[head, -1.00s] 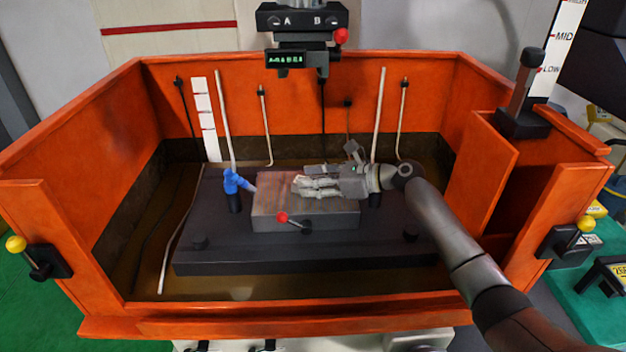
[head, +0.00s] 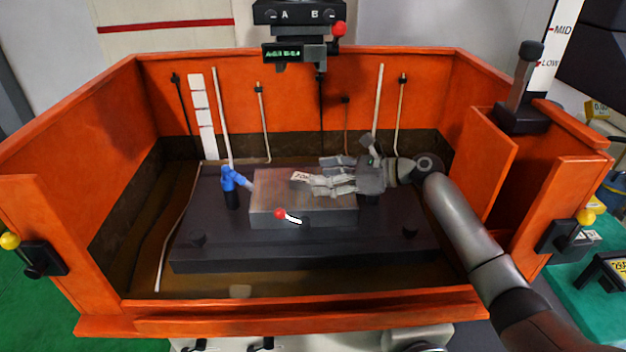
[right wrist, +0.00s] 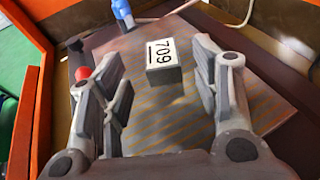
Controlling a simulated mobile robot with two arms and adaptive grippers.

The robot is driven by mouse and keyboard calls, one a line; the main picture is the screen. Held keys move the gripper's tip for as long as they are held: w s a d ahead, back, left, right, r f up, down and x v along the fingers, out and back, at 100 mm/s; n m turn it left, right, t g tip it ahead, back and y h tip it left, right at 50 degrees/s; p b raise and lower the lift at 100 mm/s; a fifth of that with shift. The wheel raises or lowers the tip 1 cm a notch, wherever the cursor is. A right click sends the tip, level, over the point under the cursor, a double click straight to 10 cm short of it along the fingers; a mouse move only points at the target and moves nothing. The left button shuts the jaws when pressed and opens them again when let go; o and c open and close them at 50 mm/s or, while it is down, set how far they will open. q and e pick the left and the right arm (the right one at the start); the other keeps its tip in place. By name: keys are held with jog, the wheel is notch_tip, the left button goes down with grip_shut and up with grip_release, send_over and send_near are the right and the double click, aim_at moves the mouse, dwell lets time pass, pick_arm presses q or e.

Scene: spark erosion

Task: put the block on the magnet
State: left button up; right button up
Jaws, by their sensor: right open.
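The block (right wrist: 163,73) is small and grey with a white label reading 709 on top. It sits on the striped top of the magnet (head: 300,218), a grey slab in the tank. In the head view the block's label (head: 300,176) shows just left of my right fingertips. My right gripper (head: 322,174) is open above the magnet, its fingers spread to either side of the block. In the right wrist view a gap shows between the block and the fingers on both sides. My left gripper is out of view.
A lever with a red knob (head: 279,213) is on the magnet's front. A blue nozzle (head: 230,180) stands at its left. Orange tank walls (head: 310,322) surround the dark work table (head: 300,256). A machine head (head: 295,50) hangs above the back. The table's front is clear.

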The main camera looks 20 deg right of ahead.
jog(key=shift+b+v, duration=0.3)
jog(key=shift+v, duration=1.45)
